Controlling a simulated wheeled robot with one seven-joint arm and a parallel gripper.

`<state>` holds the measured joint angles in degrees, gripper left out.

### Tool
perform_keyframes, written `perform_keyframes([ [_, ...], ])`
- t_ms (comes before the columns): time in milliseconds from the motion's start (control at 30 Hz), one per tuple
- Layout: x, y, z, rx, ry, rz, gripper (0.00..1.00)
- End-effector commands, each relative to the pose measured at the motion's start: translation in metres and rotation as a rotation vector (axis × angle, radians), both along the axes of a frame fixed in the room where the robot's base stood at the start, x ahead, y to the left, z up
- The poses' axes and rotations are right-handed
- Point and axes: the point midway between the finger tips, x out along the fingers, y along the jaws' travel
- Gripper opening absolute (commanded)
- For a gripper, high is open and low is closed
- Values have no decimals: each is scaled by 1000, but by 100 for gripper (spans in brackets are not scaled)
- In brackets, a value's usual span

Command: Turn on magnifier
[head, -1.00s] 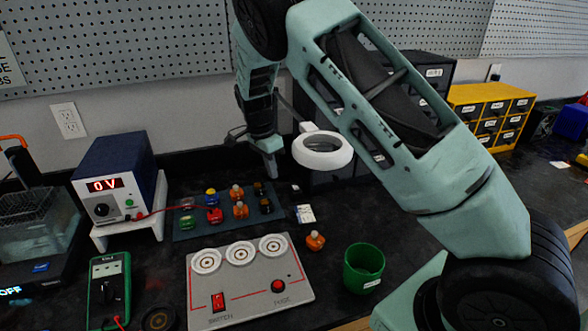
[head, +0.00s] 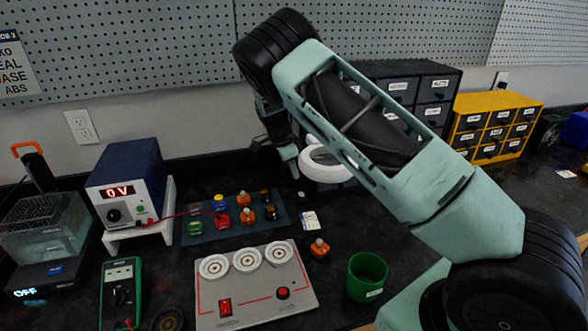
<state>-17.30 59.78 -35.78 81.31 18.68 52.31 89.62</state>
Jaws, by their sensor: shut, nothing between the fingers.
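The magnifier (head: 345,165) is a white ring head at the back of the dark bench, partly hidden behind my arm. Its arm and base are mostly hidden, and I cannot see a switch or a lit lamp on it. My gripper (head: 290,166) points down just left of the ring, near the wall. It is shut and empty. I cannot tell whether its tip touches the magnifier.
A grey switch panel (head: 255,312), an orange-based bulb (head: 319,248) and a green cup (head: 367,277) stand in front. A power supply (head: 127,187) showing 0 V is at left. Black drawers (head: 436,97) and yellow drawers (head: 492,127) stand at back right.

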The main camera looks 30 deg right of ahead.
Motion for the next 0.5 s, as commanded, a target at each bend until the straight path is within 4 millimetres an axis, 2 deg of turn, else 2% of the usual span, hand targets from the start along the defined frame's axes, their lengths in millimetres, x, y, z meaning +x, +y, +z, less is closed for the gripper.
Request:
perform_keyframes([
  [300,-7,-14,-51,-1,1,-1,0],
  [500,-8,-18,-66,0,0,0,0],
])
